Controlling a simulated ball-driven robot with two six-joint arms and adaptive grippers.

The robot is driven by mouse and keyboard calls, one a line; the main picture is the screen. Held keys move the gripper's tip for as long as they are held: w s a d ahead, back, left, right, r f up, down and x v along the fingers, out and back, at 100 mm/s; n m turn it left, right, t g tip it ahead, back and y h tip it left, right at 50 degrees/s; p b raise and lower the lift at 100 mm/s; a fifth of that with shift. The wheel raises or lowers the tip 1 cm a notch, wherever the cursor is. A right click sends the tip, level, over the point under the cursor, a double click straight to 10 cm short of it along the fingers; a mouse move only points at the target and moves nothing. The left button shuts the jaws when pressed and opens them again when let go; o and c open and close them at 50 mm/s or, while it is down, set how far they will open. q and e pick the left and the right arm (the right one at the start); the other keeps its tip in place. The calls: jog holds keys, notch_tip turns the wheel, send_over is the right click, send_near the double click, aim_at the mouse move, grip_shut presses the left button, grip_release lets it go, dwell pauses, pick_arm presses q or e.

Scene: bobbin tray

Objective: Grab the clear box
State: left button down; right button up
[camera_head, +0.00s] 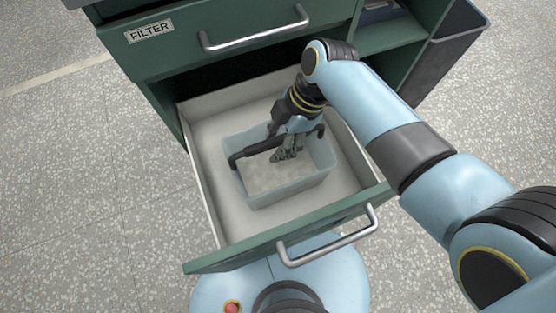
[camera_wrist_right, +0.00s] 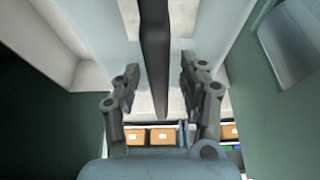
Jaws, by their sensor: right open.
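The clear box (camera_head: 291,188) is a pale bluish see-through bin with a dark bar handle (camera_head: 250,150) across its top. It sits upright inside the open drawer and looks empty. My right gripper (camera_head: 288,150) is over the box at the middle of the handle. In the right wrist view the gripper (camera_wrist_right: 158,80) is open, with one finger on each side of the dark handle (camera_wrist_right: 154,45). Both fingers look apart from the handle. The arm hides part of the box's far right rim. My left gripper is not in view.
The drawer's pale walls (camera_head: 207,185) surround the box, and its green front has a metal handle (camera_head: 328,245). Above is a closed drawer labelled FILTER (camera_head: 149,31). A grey bin (camera_head: 445,55) hangs at the cabinet's right. Small brown boxes (camera_wrist_right: 162,136) show in the wrist view.

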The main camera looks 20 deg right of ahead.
grip_shut()
dwell(0.3)
jog(key=shift+r, duration=0.1)
